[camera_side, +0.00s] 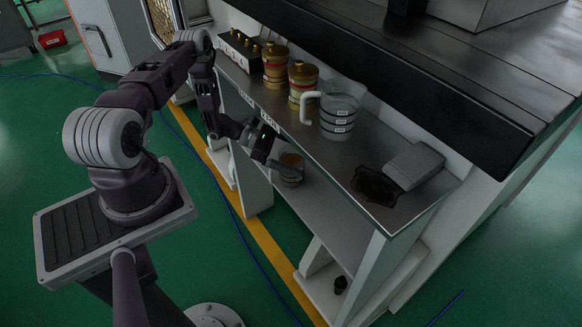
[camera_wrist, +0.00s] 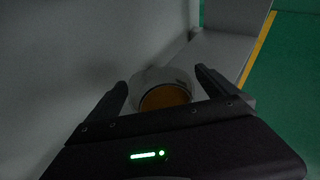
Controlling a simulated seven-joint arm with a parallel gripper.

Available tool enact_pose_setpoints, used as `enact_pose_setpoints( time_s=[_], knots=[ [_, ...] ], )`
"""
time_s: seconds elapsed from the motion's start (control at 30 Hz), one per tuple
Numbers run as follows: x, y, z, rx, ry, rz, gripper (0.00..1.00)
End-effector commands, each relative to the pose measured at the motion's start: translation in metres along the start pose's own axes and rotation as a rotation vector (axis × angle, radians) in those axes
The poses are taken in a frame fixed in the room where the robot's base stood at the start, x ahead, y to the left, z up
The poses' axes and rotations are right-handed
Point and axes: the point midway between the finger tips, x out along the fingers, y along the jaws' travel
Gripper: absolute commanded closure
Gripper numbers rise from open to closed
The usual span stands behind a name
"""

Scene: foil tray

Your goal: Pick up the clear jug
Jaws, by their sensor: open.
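A clear jug (camera_side: 339,118) with a white handle and several white labels stands upright on the upper metal shelf in the side view. My gripper (camera_side: 288,170) is below and to the left of it, at the level of the lower shelf. It is open, beside a round clear container with amber inside (camera_side: 292,161). In the wrist view, my open fingers (camera_wrist: 161,80) straddle this container (camera_wrist: 165,91) in the picture. Whether they touch it I cannot tell. The handled jug does not show in the wrist view.
Gold canisters (camera_side: 302,82) stand left of the jug on the upper shelf (camera_side: 355,155). A dark tray (camera_side: 377,186) and a grey block (camera_side: 414,165) lie to its right. The upper shelf overhangs the lower shelf (camera_side: 325,218). A small dark object (camera_side: 340,284) sits at the bottom.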

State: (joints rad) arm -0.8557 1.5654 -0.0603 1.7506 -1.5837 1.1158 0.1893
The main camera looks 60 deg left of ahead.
Motion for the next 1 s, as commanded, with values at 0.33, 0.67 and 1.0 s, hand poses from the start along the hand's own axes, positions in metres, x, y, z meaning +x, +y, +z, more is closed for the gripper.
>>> enact_pose_setpoints(
  time_s=[0.33, 0.67, 1.0],
  knots=[
    [0.0153, -0.0005, 0.0000, 0.001, 0.002, -0.001, 0.05],
    [0.0150, -0.0006, -0.0001, 0.001, 0.003, -0.002, 0.69],
    [0.0144, -0.0004, 0.0017, 0.001, 0.002, -0.002, 0.87]
  ],
)
